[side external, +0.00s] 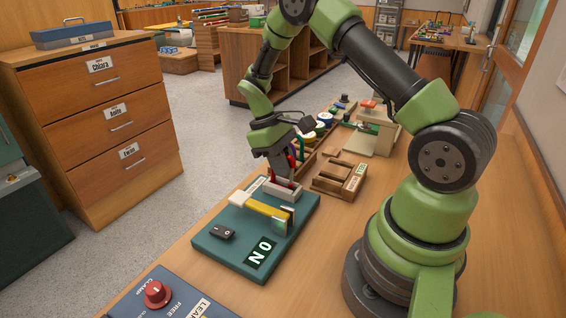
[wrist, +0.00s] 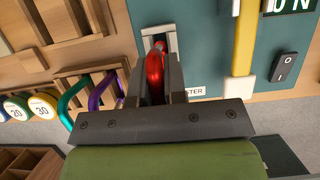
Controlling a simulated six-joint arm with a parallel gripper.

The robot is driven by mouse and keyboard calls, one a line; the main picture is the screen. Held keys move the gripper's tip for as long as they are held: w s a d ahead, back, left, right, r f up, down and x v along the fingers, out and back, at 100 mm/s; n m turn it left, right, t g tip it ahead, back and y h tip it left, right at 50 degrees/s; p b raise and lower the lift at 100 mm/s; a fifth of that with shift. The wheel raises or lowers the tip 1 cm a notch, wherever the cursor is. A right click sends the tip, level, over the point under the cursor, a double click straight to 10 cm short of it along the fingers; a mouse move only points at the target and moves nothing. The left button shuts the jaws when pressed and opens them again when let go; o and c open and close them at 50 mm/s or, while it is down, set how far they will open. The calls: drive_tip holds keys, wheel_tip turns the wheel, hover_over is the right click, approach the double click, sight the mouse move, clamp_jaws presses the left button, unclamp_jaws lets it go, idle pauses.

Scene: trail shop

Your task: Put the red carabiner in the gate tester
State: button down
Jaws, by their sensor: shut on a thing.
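My gripper (side external: 284,166) points down over the far end of the teal board of the gate tester (side external: 216,240). It is shut on the red carabiner (wrist: 155,72), which shows between the fingers in the wrist view. The carabiner's lower end is at the small grey holder (wrist: 152,33) on the board; I cannot tell whether it is fully seated. The tester has a yellow bar (side external: 268,209), a black rocker switch (side external: 222,232) and a lit display (side external: 261,252) that reads "0 N". A sign ending in "STER" is partly hidden by my gripper in the wrist view.
Green and purple carabiners (wrist: 102,92) hang on a wooden rack beside my gripper. A wooden tray (side external: 340,178) lies behind the tester. A blue panel with a red knob (side external: 157,293) is at the front.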

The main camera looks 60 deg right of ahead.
drive_tip(key=shift+f, duration=0.15)
drive_tip(key=c, duration=0.6)
unclamp_jaws()
drive_tip(key=shift+r, duration=4.1)
